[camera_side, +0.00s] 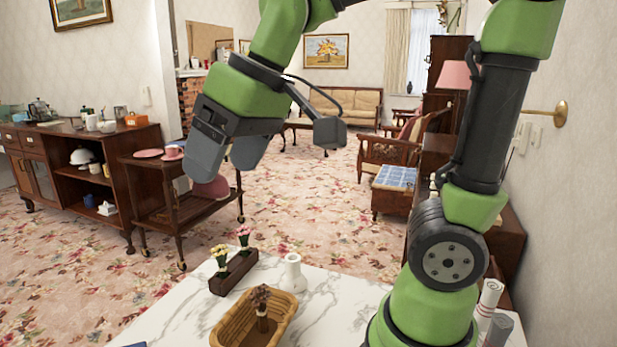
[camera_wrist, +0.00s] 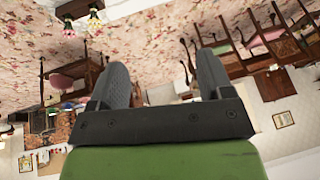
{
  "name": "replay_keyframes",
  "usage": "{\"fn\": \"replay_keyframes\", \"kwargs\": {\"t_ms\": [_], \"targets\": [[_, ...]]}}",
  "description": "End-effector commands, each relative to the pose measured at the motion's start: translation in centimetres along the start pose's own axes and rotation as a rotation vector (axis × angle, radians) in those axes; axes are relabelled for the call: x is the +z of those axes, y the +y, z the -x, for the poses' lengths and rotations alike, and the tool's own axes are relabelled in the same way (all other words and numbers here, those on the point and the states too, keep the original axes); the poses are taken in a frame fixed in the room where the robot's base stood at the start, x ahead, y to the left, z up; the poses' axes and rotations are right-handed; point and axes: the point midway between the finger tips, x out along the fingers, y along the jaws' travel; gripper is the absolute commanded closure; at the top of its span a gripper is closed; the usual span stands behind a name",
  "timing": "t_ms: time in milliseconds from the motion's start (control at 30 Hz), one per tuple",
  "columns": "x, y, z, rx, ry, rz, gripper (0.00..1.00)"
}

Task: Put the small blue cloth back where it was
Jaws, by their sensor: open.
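My gripper (camera_side: 220,176) is open and raised above the far side of the marble table (camera_side: 190,325). Its two fingers also show in the wrist view (camera_wrist: 162,62), with nothing between them. Only a sliver of a dark blue thing (camera_side: 137,345) shows on the table at the bottom edge of the side view. I cannot tell whether it is the small blue cloth. A blue checked cloth (camera_side: 395,177) lies on a low stool across the room, well away from my gripper.
On the table stand a wicker basket (camera_side: 226,335) with a dark flower bunch (camera_side: 262,306), a white vase (camera_side: 293,272) and a dark wooden holder (camera_side: 235,273) with flowers. Rolled items (camera_side: 490,300) stand right of my base. Bare marble lies at front left.

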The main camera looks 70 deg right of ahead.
Motion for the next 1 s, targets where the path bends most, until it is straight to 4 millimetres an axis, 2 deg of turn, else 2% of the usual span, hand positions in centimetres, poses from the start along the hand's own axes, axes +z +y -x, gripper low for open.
{"fn": "replay_keyframes", "kwargs": {"t_ms": [33,67,200,333,500,1000], "targets": [[1.7,0.3,1.1,-0.006,0.041,-0.055,0.27],[2.7,0.5,1.5,-0.010,0.062,-0.089,0.27],[6.4,1.1,2.4,-0.029,0.138,-0.223,0.27],[8.5,1.4,2.5,-0.042,0.179,-0.297,0.27],[9.2,1.5,2.4,-0.047,0.193,-0.326,0.27],[9.2,1.5,2.4,-0.047,0.192,-0.323,0.27]]}}
